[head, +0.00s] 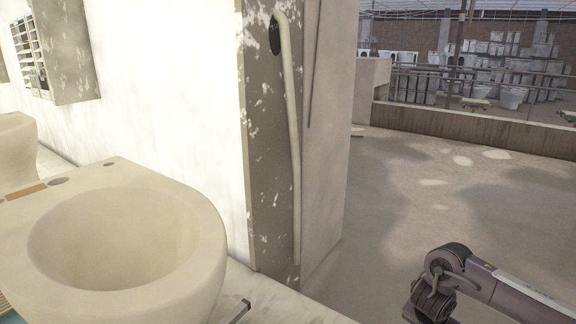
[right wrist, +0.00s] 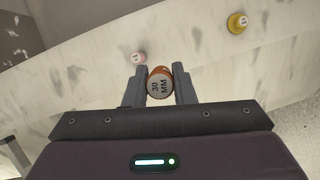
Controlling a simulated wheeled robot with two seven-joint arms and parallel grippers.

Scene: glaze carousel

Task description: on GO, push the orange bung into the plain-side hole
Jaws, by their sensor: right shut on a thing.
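My right gripper (right wrist: 159,88) is shut on the orange bung (right wrist: 158,71), whose pale end reads "30 MM" and faces the right wrist camera. A pale, unglazed toilet bowl (head: 188,220) stands at the left in the head view. Its back ledge has a dark round hole (head: 57,181) and a smaller hole (head: 108,163). An orange-brown strip (head: 25,191) lies left of the dark hole. Which side counts as plain I cannot tell. In the head view, only part of my right arm shows at the lower right. My left gripper is out of view.
A pillar (head: 270,150) with a bent pipe (head: 291,130) stands right of the bowl. Open floor (head: 440,190) lies to the right.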

